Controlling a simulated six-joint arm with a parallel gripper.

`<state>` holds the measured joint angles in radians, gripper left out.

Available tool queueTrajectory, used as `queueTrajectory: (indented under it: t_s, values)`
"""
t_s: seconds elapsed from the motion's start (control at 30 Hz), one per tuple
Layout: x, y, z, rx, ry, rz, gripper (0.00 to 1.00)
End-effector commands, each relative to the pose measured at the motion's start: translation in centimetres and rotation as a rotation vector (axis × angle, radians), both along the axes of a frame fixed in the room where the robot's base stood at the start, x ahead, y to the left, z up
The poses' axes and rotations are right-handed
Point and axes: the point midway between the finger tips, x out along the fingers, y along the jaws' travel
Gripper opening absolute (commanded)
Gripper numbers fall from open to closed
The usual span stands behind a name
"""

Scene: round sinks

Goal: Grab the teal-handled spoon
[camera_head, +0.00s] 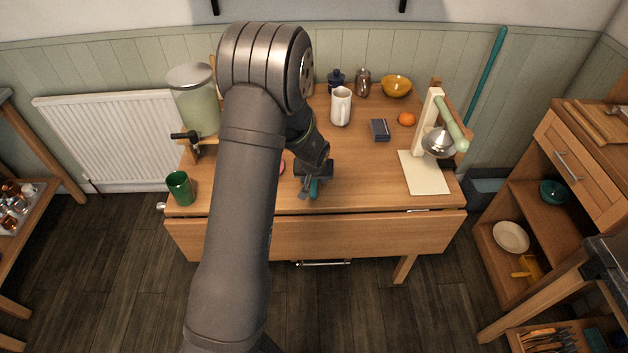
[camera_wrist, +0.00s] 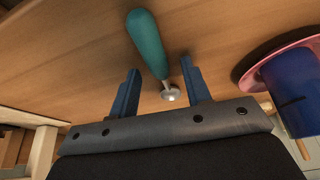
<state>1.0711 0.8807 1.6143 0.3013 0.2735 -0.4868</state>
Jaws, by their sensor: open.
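The teal-handled spoon (camera_wrist: 148,45) lies in the wrist view with its teal handle pointing up the picture, slightly tilted. My gripper (camera_wrist: 160,67) is open, with one blue finger on each side of the spoon's lower handle. Gaps show between the fingers and the handle; I cannot tell the height difference. In the head view my gripper (camera_head: 308,188) is low over the table's front, with the teal handle (camera_head: 314,188) showing beside it.
A pink-rimmed dish (camera_wrist: 262,62) with a blue vessel (camera_wrist: 290,85) is close right of the fingers in the wrist view. On the wooden table (camera_head: 360,185) are a white pitcher (camera_head: 341,106), dark box (camera_head: 380,130), orange (camera_head: 406,119), stand mixer (camera_head: 424,178) and green cup (camera_head: 180,188).

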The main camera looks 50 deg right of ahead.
Motion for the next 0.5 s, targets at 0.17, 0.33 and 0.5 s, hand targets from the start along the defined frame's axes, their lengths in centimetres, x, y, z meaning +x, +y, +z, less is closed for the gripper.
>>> queueTrajectory:
  t_s: [0.17, 0.33, 0.5]
  values:
    - [0.02, -0.01, 0.02, 0.000, 0.000, 0.000, 0.44]
    - [0.01, 0.00, 0.03, 0.000, 0.000, 0.000, 0.13]
    - [0.01, 0.00, 0.04, 0.000, 0.000, 0.000, 0.00]
